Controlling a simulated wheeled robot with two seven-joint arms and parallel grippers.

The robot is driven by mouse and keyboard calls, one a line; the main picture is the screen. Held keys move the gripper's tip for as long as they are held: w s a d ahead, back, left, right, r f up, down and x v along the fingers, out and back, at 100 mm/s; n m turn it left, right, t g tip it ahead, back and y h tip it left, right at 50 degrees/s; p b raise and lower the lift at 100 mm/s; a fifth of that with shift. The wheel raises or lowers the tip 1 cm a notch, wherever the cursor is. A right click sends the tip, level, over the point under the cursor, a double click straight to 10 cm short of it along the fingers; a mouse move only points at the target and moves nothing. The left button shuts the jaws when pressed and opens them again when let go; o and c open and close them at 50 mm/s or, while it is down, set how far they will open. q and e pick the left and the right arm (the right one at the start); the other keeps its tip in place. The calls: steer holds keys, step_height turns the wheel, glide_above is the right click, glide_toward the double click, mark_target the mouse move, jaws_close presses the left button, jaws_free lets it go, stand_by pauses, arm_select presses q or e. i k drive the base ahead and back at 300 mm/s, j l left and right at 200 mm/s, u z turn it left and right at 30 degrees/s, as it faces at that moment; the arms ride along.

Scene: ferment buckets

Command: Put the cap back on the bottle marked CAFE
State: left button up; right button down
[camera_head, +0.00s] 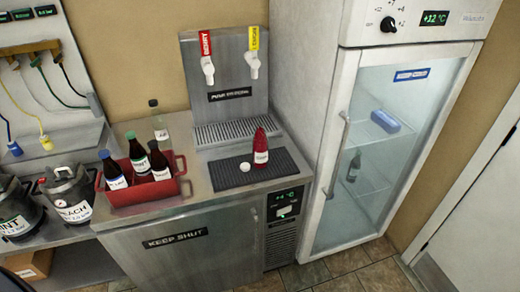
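A small white round thing (245,166), which looks like a cap, lies on the black ribbed mat (281,166) on the steel counter. A red bottle (261,145) with a white label stands upright on the mat, just right of it and apart from it. Several dark bottles with white labels, among them the left one (111,165), the middle one (138,150) and the right one (157,157), stand in a red crate (149,192). A clear bottle (155,118) stands behind the crate. I cannot read CAFE on any label. Neither gripper is in view.
A tap tower (226,76) with red and yellow handles and a drip tray (237,130) stands behind the mat. Lidded buckets (69,193) stand left. A glass-door fridge (390,140) stands right. Bare counter (210,178) shows between crate and mat.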

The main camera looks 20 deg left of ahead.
mark_target(260, 139)
steer(key=i+l+u, duration=0.15)
steer(key=l, duration=0.3)
steer(key=i+l+u, duration=0.2)
steer(key=l, duration=0.25)
steer(key=l+u, duration=0.15)
steer(key=l, duration=0.3)
steer(key=i+l+u, duration=0.2)
steer(key=l, duration=0.25)
steer(key=k, duration=0.1)
